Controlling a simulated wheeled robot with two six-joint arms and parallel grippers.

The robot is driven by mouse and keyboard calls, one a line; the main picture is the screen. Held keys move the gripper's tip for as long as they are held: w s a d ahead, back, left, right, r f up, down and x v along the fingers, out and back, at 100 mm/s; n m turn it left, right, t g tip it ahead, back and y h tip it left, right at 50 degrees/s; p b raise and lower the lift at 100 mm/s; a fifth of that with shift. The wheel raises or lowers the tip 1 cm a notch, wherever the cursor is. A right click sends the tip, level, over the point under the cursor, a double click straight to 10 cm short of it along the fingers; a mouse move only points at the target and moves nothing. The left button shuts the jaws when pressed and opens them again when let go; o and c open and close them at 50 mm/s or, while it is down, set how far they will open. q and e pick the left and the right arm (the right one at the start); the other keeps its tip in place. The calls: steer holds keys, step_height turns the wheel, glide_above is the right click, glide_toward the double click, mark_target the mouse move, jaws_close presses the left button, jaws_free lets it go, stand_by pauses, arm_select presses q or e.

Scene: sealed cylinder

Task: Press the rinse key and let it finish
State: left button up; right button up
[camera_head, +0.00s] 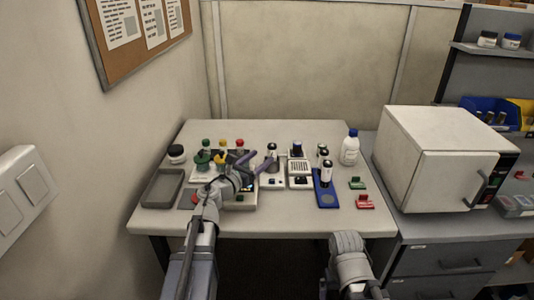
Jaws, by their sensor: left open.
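My left gripper (257,160) reaches over the table from the front; its purple fingers are spread and nothing shows between them. A pale device (247,206) with small coloured spots lies under the gripper, largely hidden by it. Just right of the fingers is a white unit (272,184) with a black-capped vial at its back. Further right stands a white device (300,182) with a grid-like front. I cannot tell which of these carries the rinse key; no label is readable. Of my right arm only a link shows at the bottom; its gripper is not visible.
Bottles with green, red and yellow caps (222,146) stand behind the gripper. A grey tray (148,201) is at left. A blue holder (331,199) with a vial, a white bottle (349,151) and green and red pieces are at right. The table's front strip (290,222) is clear.

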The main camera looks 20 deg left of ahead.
arm_select(q)
steer(key=shift+s+a, duration=0.2)
steer(key=shift+s, duration=0.4)
